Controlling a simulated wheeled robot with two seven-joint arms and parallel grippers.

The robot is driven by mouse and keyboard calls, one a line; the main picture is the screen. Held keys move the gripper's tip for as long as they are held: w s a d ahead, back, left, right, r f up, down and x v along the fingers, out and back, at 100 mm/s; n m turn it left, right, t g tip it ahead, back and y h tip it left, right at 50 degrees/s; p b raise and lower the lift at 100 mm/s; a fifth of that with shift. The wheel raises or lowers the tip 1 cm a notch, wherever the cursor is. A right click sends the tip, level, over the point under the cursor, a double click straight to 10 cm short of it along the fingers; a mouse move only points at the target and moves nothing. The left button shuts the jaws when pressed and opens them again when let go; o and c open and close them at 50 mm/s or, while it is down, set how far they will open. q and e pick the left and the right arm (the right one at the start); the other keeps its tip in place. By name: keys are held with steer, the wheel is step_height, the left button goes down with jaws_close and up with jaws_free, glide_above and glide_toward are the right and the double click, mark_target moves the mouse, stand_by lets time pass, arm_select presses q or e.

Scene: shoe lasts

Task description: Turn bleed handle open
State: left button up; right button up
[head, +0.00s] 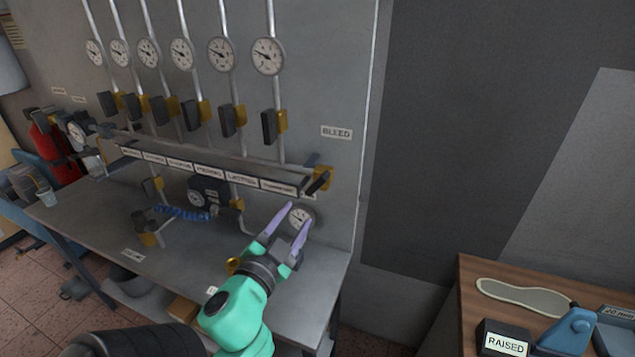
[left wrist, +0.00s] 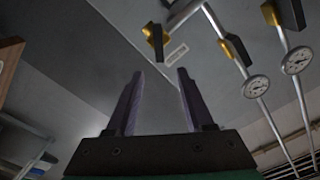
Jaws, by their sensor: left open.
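The bleed handle (head: 318,183) is a dark lever on a brass valve at the right end of the labelled manifold bar. It sits below the BLEED label (head: 336,132). My left gripper (head: 298,215) is open, with nothing between its two purple fingers. In the head view its fingertips are below and left of the handle, apart from it, in front of a small gauge. In the left wrist view a brass and dark valve (left wrist: 155,38) is beyond the open fingers (left wrist: 160,73); a small label is beside it. My right gripper is not in view.
Several other dark-handled brass valves (head: 275,123) and gauges (head: 267,56) line the panel to the left. The grey bench (head: 95,225) lies below. A wooden table (head: 470,292) with an insole (head: 522,297) and a RAISED sign (head: 505,343) stands at the right.

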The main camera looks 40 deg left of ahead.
mark_target(316, 186)
arm_select(q)
steer(key=b+x, duration=0.2)
steer(key=x, duration=0.1)
steer(key=f+b+x, duration=0.1)
steer(key=b+x, duration=0.2)
steer(key=f+b+x, duration=0.1)
steer(key=b+x, duration=0.1)
steer(key=shift+w+a, duration=0.25)
steer(key=shift+a, duration=0.3)
steer(key=shift+w+b, duration=0.45)
steer(key=shift+b, duration=0.8)
steer(key=w+b, duration=0.1)
steer(key=b, duration=0.2)
steer(key=shift+d+r, duration=0.1)
steer(key=shift+r, duration=0.2)
steer(key=shift+w+a+r+p, duration=0.25)
steer(key=shift+w+p, duration=0.35)
steer(key=shift+w+a+r+p, duration=0.2)
steer(key=shift+w+a+p, duration=0.1)
steer(key=shift+w+p, duration=0.3)
steer(key=shift+w+a+f, duration=0.15)
steer(key=shift+w+a, duration=0.05)
steer(key=shift+s+d, duration=0.1)
steer(key=c, duration=0.4)
jaws_close()
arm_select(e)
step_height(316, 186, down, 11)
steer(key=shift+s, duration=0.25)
